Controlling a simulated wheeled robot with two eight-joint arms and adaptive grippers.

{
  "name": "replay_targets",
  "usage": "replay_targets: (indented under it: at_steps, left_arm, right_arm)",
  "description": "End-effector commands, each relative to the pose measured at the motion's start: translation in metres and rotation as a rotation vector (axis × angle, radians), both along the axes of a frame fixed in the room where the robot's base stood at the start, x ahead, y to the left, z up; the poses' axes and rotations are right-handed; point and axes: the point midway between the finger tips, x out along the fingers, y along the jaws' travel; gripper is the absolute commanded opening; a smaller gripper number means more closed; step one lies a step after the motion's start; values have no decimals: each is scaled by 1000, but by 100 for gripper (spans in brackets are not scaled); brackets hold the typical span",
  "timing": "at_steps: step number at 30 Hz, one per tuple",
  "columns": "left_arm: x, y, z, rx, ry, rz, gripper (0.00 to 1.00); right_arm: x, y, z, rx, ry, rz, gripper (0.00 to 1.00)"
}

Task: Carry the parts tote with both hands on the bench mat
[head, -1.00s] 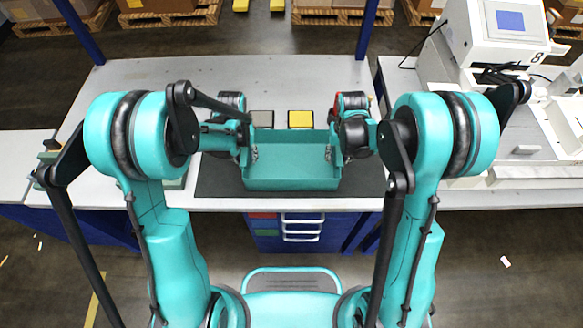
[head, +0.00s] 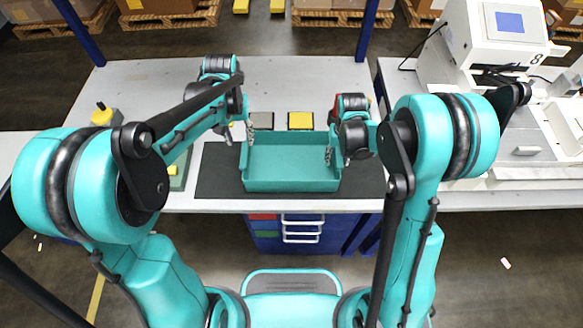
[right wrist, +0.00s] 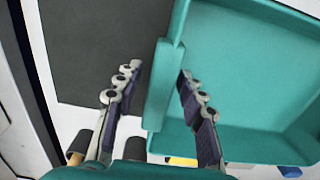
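The teal parts tote (head: 292,184) sits level on the dark bench mat (head: 217,172); it looks empty inside. In the right wrist view the tote's side wall (right wrist: 160,90) runs between the two fingers of my right gripper (right wrist: 155,112). One finger is outside and one inside, with gaps, so this gripper is open around the wall. In the head view my right gripper (head: 333,147) is at the tote's right side. My left gripper (head: 239,131) is at the tote's far left corner, its fingers spread, one over each side of the left wall. Its contact is unclear.
A grey block (head: 262,119) and a yellow block (head: 300,120) lie behind the tote. A yellow-topped item (head: 104,115) and a green piece (head: 178,172) are on the left. A white machine (head: 500,50) stands right. The bench (head: 290,80) behind is mostly clear.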

Motion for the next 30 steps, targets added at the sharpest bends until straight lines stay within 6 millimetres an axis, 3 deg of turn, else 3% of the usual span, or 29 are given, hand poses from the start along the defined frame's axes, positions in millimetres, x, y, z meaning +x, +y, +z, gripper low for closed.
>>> replay_targets:
  at_steps: [5, 18, 24, 30]
  left_arm:
    - [0, 0, 3, 0, 0, 0, 40]
    - [0, 0, 3, 0, 0, 0, 40]
    - [0, 0, 3, 0, 0, 0, 40]
    - [0, 0, 3, 0, 0, 0, 40]
  right_arm:
    - [0, 0, 17, 0, 0, 0, 40]
    - [0, 0, 104, 0, 0, 0, 40]
    - [0, 0, 119, 0, 0, 0, 40]
    - [0, 0, 120, 0, 0, 0, 40]
